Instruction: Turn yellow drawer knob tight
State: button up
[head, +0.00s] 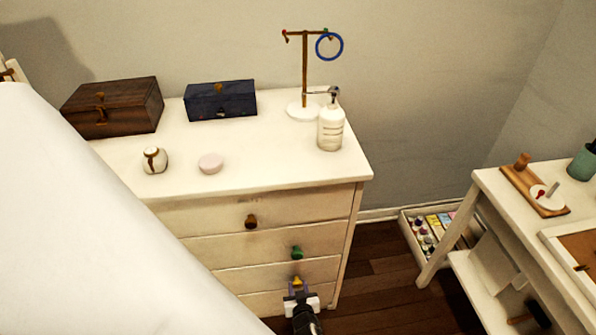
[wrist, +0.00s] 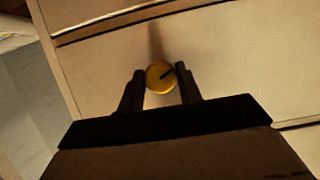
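The yellow drawer knob (head: 297,281) is on the third drawer down of the white dresser, below the green knob. In the wrist view the yellow knob (wrist: 158,78) is round and shows a dark slanted line on its face. My gripper (head: 298,288) is right in front of it. In the wrist view the two dark fingers of my gripper (wrist: 160,82) stand on either side of the knob, with a narrow gap at the left and a smaller one at the right. The gripper looks open, not closed on the knob. The knob's base is partly hidden.
The white dresser (head: 335,186) carries a brown box (head: 115,108), a blue box (head: 220,100), a pump bottle (head: 330,128) and a stand with a blue ring (head: 329,46). White bedding (head: 80,230) fills the left. A side table (head: 485,185) stands right, with dark floor between.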

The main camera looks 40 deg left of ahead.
jog(key=c, duration=0.5)
jog(key=shift+o, duration=0.2)
jog(key=shift+r+p, duration=0.1)
jog(key=shift+p, duration=0.25)
jog(key=shift+w+d+f+m+g+y+b, duration=0.25)
jog(key=shift+m+y+b, duration=0.95)
jog(key=shift+m, duration=1.95)
jog(key=shift+s+a+f+m+g+y+b, duration=0.15)
jog(key=shift+m+g+y+b, duration=0.45)
jog(key=shift+m+y, duration=1.75)
jog(key=shift+w+f+m+g+y+b, duration=0.15)
jog(key=shift+m+y+b, duration=0.75)
jog(key=shift+m, duration=3)
jog(key=shift+s+r+h, duration=0.1)
jog(key=shift+r+h, duration=0.1)
jog(key=shift+h, duration=0.05)
